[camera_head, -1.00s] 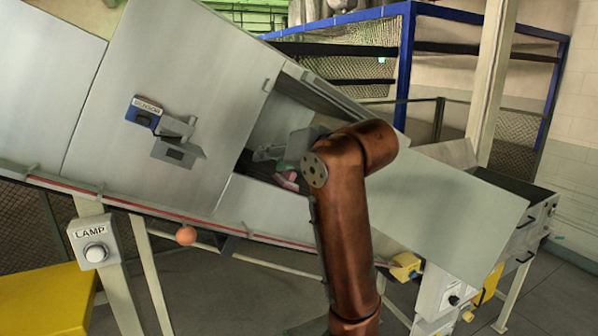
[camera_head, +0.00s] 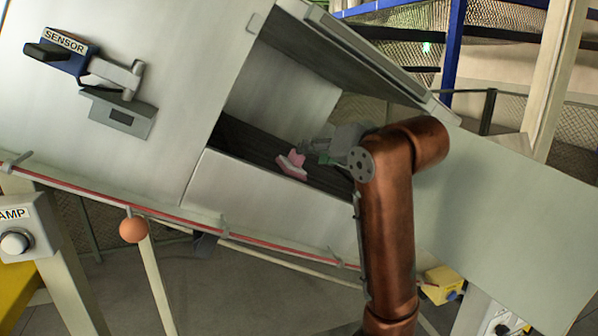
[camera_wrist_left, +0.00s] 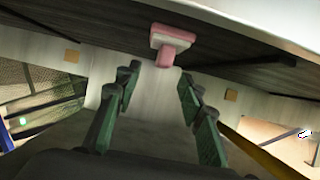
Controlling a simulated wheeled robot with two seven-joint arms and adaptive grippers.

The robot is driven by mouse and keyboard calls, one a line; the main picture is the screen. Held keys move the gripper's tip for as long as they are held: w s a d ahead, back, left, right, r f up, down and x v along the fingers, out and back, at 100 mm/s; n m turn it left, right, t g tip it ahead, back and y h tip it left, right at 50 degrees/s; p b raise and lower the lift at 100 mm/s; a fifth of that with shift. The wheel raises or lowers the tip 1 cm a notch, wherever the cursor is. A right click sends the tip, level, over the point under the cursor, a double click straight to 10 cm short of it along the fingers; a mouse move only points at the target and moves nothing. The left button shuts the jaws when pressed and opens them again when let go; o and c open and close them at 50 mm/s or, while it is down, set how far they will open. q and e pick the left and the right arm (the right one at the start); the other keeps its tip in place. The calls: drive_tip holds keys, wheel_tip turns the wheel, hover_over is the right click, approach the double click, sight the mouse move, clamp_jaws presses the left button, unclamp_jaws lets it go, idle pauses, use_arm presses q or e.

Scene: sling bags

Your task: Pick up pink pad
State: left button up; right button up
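The pink pad (camera_head: 292,165) is a small pink and pale block on the dark conveyor belt, inside the opening of the grey conveyor housing. In the left wrist view the pad (camera_wrist_left: 178,41) shows at upper middle, against the dark belt, just beyond the fingertips. My left gripper (camera_head: 314,150) reaches into the opening from the right, close beside the pad. In the wrist view my left gripper (camera_wrist_left: 160,76) has its green-padded fingers apart, with nothing between them. Whether a fingertip touches the pad is unclear. My right gripper is in neither view.
The light housing wall (camera_head: 265,190) rises in front of the belt (camera_head: 256,148), and a raised cover edge (camera_head: 365,62) slopes above the opening. A sensor bracket (camera_head: 118,75) sits on the left panel. An orange ball knob (camera_head: 133,229) hangs below the red-edged rail.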

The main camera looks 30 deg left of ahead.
sight(294, 161)
use_arm(q)
drive_tip(key=shift+w+a+f, duration=0.25)
drive_tip(key=shift+w, duration=0.1)
drive_tip(key=shift+w+a, duration=0.15)
drive_tip(key=shift+a, duration=0.15)
drive_tip(key=p+x, duration=0.1)
drive_tip(key=x, duration=0.3)
drive_tip(key=p+x, duration=0.1)
drive_tip(key=x, duration=0.1)
drive_tip(key=shift+a+r+p, duration=0.1)
drive_tip(key=shift+a+p, duration=0.25)
drive_tip(key=shift+a, duration=0.05)
drive_tip(key=shift+d, duration=0.2)
drive_tip(key=shift+c, duration=0.6)
clamp_jaws()
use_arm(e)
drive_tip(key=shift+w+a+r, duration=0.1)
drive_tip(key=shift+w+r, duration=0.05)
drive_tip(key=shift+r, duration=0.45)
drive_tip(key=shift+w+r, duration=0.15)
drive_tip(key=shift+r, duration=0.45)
